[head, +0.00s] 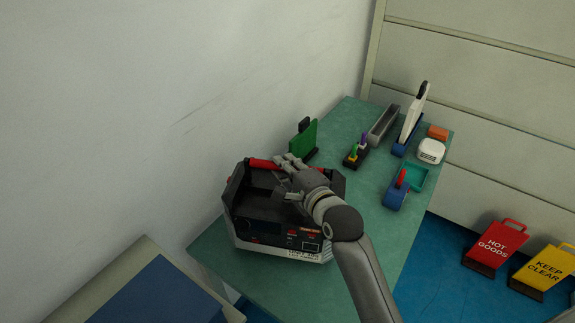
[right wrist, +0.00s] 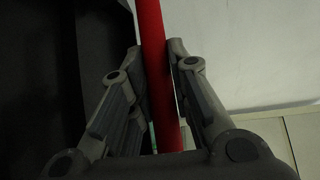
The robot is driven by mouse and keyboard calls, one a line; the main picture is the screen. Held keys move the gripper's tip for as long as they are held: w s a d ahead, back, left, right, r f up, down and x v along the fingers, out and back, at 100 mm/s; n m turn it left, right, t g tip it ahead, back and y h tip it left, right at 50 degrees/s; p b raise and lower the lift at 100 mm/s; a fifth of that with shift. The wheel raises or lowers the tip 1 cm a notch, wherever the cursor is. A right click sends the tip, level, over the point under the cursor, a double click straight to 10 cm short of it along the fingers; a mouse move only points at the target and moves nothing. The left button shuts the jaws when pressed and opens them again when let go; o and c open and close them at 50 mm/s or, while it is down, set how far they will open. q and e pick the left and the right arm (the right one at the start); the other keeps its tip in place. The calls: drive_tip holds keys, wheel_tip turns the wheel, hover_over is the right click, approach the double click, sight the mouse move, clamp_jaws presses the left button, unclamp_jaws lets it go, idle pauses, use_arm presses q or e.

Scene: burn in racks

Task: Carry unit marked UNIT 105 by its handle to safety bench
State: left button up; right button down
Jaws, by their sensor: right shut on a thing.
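The unit (head: 275,232), a black box with a pale lower front edge and a red handle, is at the near part of the green-topped bench (head: 375,240). Its small front label is too blurred to read surely. My right gripper (head: 283,163) is shut on the red handle (head: 262,163). In the right wrist view the red handle (right wrist: 154,60) runs between the two fingers. I cannot tell whether the unit rests on the bench or hangs just above it. My arm covers part of the unit's right side. My left gripper is not in view.
Behind the unit stand a green board (head: 304,140), a small holder with coloured tools (head: 356,152), a grey tray (head: 383,126), a blue item with a red handle (head: 397,190) and a teal tray (head: 415,178). Signs HOT GOODS (head: 496,243) and KEEP CLEAR (head: 546,268) stand on the floor.

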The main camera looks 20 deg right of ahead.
sight(286, 209)
drive_tip(key=shift+w+r, duration=0.25)
drive_tip(key=shift+r, duration=0.15)
drive_tip(key=shift+f+p, duration=0.55)
drive_tip(key=shift+f, duration=0.95)
drive_tip(key=c, duration=1.7)
unclamp_jaws()
drive_tip(key=shift+f, duration=0.7)
drive_tip(key=shift+c, duration=0.2)
drive_tip(key=o, duration=0.4)
drive_tip(key=shift+s+a+r, duration=0.1)
drive_tip(key=shift+s+r, duration=0.05)
drive_tip(key=shift+s, duration=0.15)
